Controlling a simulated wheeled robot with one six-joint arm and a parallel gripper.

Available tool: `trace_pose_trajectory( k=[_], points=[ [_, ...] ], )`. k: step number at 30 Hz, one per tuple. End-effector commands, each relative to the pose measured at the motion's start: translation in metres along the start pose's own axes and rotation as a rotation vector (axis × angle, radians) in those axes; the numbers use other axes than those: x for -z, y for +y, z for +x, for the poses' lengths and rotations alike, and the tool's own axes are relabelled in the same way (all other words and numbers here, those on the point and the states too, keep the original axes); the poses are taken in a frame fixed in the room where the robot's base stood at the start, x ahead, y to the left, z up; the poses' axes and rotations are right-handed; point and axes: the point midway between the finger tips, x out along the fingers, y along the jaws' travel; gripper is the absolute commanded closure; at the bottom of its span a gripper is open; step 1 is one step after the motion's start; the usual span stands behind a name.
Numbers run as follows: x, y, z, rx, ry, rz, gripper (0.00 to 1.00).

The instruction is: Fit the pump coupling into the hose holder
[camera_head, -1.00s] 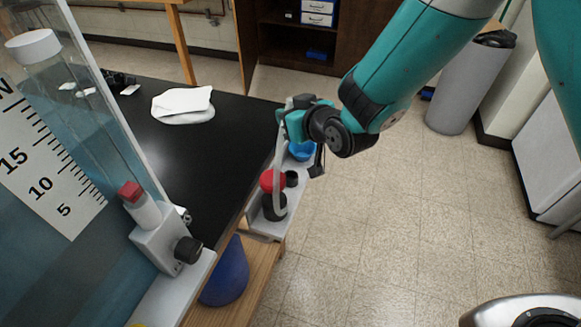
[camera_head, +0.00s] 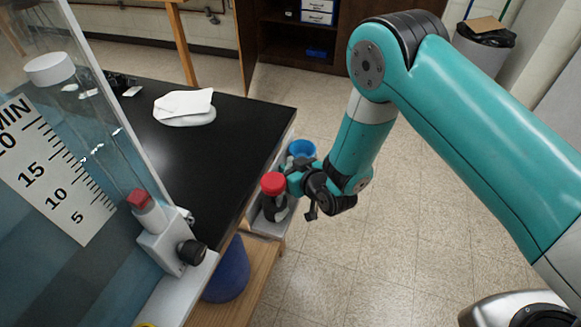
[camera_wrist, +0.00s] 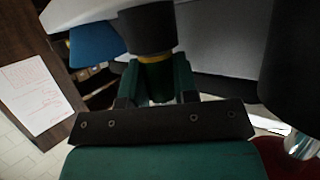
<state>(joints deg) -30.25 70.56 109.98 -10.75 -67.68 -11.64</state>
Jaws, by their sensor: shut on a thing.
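My gripper (camera_head: 292,182) is low over the light side ledge beside the black table, close to a red-topped black part (camera_head: 273,184). In the wrist view its fingers (camera_wrist: 155,85) are shut on a dark cylinder with a yellow band, which I take to be the pump coupling (camera_wrist: 148,28). The coupling's lower end is hidden there, and in the head view my gripper covers it. I cannot tell whether it still touches the ledge. I cannot pick out the hose holder with certainty.
A blue bowl (camera_head: 302,148) stands just behind my gripper on the ledge (camera_head: 266,228). A clear flow meter with a scale (camera_head: 60,170) stands at the left. A white cloth (camera_head: 184,103) lies on the black table (camera_head: 200,150). Floor at the right is open.

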Motion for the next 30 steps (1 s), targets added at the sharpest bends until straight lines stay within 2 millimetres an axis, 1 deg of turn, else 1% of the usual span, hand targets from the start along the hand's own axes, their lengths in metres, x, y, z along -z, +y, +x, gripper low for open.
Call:
trace_pose_trajectory(
  k=[7, 8, 9, 17, 20, 21, 23, 30],
  points=[
    [-0.004, 0.0, 0.002, 0.0, 0.0, 0.0, 1.0],
    [-0.004, 0.0, 0.001, 0.0, 0.0, 0.0, 0.7],
    [-0.003, 0.0, 0.001, 0.0, 0.0, 0.0, 0.62],
    [-0.002, 0.0, 0.001, 0.0, 0.0, 0.0, 0.62],
    [0.003, 0.0, -0.001, 0.0, 0.0, 0.0, 0.62],
    [0.0, 0.0, -0.003, 0.0, -0.002, 0.001, 0.62],
    [-0.001, 0.001, -0.01, 0.0, -0.001, 0.001, 0.62],
    [-0.007, 0.002, -0.051, -0.004, 0.0, 0.004, 0.62]
  ],
)
